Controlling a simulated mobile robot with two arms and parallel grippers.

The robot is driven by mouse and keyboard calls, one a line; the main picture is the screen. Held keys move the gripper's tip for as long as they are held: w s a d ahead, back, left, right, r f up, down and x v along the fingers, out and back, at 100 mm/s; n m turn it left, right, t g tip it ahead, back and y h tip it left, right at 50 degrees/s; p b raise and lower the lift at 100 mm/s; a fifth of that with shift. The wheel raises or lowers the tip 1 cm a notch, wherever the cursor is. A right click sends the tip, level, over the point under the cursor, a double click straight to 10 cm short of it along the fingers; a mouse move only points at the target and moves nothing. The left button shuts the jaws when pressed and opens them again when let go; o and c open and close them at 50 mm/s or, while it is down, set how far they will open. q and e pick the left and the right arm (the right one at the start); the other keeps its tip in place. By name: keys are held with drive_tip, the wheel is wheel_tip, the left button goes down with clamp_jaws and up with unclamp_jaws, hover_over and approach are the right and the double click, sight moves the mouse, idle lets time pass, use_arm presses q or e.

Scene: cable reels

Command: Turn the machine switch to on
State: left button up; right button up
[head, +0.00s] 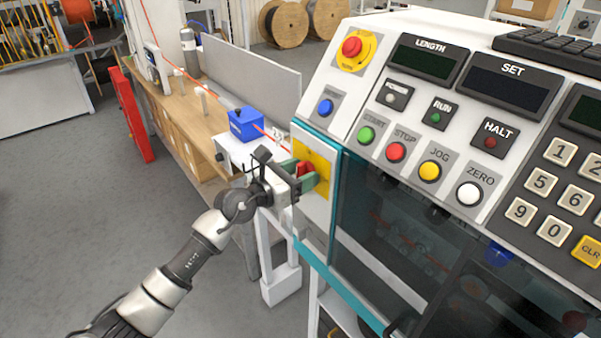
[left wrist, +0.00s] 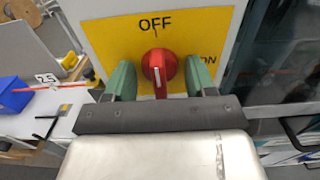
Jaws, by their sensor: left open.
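The machine switch is a red rotary knob (left wrist: 159,68) on a yellow plate (left wrist: 110,38) marked OFF at the top and ON at the right. Its grip bar stands roughly upright, toward OFF. In the head view the knob (head: 304,169) sits on the yellow plate (head: 326,160) on the machine's left panel. My left gripper (head: 303,178) is at the plate with its green fingers either side of the knob. In the left wrist view the gripper (left wrist: 161,80) is open, with a gap between each finger and the knob. The right gripper is not seen.
The machine's control panel (head: 420,133) rises above and right of the switch, with a red emergency button (head: 352,47) and several coloured buttons. A dark glass door (head: 390,220) lies right of the plate. A blue box (head: 245,124) stands on the bench behind. Open floor is at left.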

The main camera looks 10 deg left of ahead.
use_arm(q)
drive_tip(key=c, duration=0.6)
drive_tip(key=shift+o, duration=0.2)
drive_tip(key=shift+f+m+b, duration=0.1)
drive_tip(key=shift+m+b, duration=1.5)
drive_tip(key=shift+m, duration=0.7)
drive_tip(key=shift+m+b, duration=1.25)
drive_tip(key=shift+m, duration=0.45)
drive_tip(key=shift+m+b, duration=1.8)
drive_tip(key=shift+b, duration=0.1)
drive_tip(key=shift+m+b, duration=2.7)
drive_tip(key=shift+b, duration=0.65)
drive_tip(key=o, duration=0.7)
